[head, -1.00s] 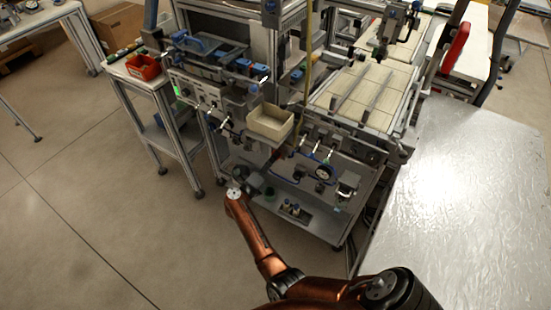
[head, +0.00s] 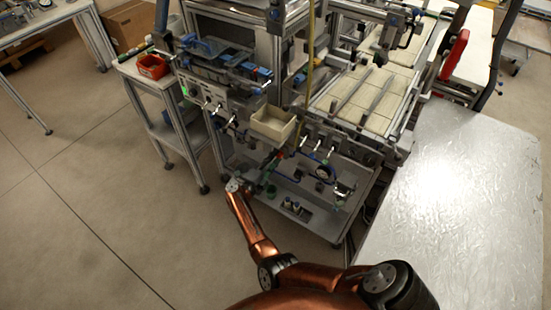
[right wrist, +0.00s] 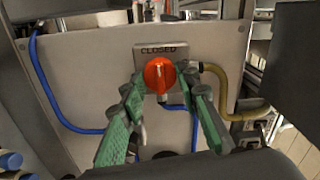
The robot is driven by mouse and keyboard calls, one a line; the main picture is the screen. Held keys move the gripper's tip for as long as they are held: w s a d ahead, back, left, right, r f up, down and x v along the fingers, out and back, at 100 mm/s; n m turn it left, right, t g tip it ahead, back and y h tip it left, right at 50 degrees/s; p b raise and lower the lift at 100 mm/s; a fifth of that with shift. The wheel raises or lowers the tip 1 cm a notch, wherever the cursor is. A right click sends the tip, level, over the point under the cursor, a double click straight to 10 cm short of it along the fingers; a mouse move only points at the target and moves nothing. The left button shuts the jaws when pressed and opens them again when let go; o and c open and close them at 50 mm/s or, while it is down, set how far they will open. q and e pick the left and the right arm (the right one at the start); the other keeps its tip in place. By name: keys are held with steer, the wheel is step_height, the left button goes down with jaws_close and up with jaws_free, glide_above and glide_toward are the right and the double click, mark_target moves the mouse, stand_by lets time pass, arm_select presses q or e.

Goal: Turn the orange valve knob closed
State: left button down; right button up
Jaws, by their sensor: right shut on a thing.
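The orange valve knob (right wrist: 159,76) is on a grey panel in the right wrist view, just below a plate reading "CLOSED" (right wrist: 158,50). A pale mark shows on the knob's face; I cannot read its exact direction. My right gripper (right wrist: 164,82) has its green fingers on either side of the knob and is shut on it. In the head view my right gripper (head: 268,168) reaches in under the front of the machine, and the knob is too small to make out surely. My left gripper is not in view.
Blue tubes (right wrist: 68,123) and a yellowish hose (right wrist: 222,90) run beside the knob. A beige bin (head: 273,125) sits above my gripper on the machine front. A shiny table (head: 465,200) stands to the right. The floor at left is open.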

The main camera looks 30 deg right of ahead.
steer(key=shift+w+a, duration=0.1)
steer(key=shift+w, duration=0.05)
steer(key=o, duration=1)
steer(key=shift+o, duration=0.8)
